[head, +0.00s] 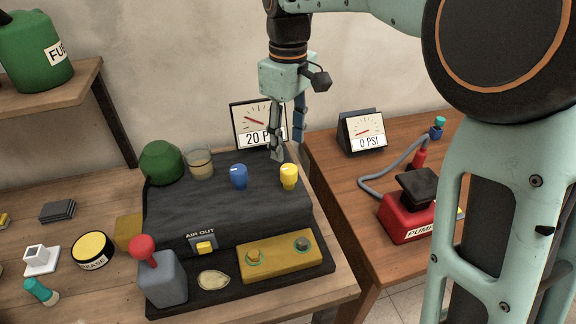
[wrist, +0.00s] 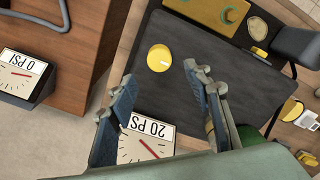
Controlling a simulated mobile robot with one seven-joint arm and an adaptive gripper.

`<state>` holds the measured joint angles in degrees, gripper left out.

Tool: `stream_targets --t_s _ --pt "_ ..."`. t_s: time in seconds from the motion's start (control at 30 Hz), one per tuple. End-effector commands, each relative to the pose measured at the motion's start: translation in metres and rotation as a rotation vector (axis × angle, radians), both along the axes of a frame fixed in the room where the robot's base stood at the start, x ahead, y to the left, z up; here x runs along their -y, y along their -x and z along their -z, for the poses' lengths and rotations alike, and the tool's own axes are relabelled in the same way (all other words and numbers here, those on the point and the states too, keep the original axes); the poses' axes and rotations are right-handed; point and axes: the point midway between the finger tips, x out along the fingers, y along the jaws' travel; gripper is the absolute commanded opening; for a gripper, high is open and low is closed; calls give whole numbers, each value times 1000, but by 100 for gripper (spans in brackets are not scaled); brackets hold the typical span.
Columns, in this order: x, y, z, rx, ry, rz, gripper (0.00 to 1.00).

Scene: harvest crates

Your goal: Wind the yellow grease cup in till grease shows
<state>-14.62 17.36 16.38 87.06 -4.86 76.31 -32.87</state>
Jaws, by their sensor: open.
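The yellow grease cup (head: 289,176) stands upright at the back right of the dark machine block (head: 200,222). In the wrist view the cup (wrist: 159,58) shows from above as a round yellow top with a pale mark on its right edge. A blue cup (head: 239,177) stands to its left in the head view. My gripper (head: 288,147) is open and empty, above and slightly behind the yellow cup. In the wrist view its fingers (wrist: 163,80) are spread wide, with the cup showing ahead between them and apart from both. I cannot make out grease at the cup.
A gauge reading 20 PSI (head: 246,116) stands close behind my gripper. A glass jar (head: 200,164) and green dome (head: 161,161) are left. A red-knobbed lever (head: 143,249) and brass plate (head: 262,263) are in front. A red pump (head: 408,216) and 0 PSI gauge (head: 364,131) stand right.

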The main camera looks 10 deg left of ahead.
Motion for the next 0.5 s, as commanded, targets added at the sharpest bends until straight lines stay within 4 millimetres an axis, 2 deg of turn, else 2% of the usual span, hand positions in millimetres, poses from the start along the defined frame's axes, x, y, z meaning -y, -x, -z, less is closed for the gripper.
stream_targets --t_s 0.1,0.3,0.5 --pt "1 1 26 -4 4 -1 46" --pt "0 1 61 -2 2 -1 46" --pt "0 0 80 0 1 -1 46"
